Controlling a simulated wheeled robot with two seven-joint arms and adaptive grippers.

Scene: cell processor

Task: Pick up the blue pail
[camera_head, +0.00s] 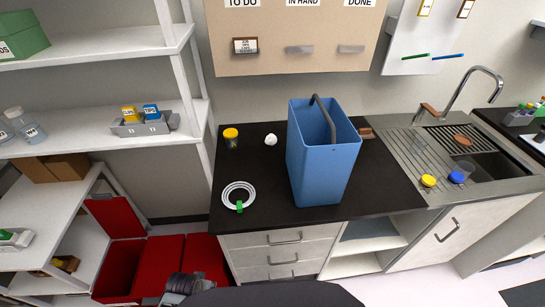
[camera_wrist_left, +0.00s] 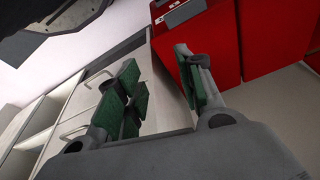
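The blue pail (camera_head: 318,165) stands upright on the black countertop (camera_head: 262,200) in the head view. It is tall and boxy with an open top, and a dark handle (camera_head: 325,118) arches over the opening. My left gripper (camera_wrist_left: 158,76) shows in the left wrist view with its green-padded fingers apart and nothing between them. It is in front of the drawers and red bins, away from the pail. Part of my left arm shows at the bottom edge of the head view. My right gripper is not in view. The pail is not in the wrist view.
Left of the pail are a yellow-lidded jar (camera_head: 231,138), a small white object (camera_head: 270,140) and a white ring-shaped item (camera_head: 239,195) with a green part. A sink (camera_head: 485,165) with a drainboard is right. Red bins (camera_head: 160,265) and shelves (camera_head: 100,47) stand left.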

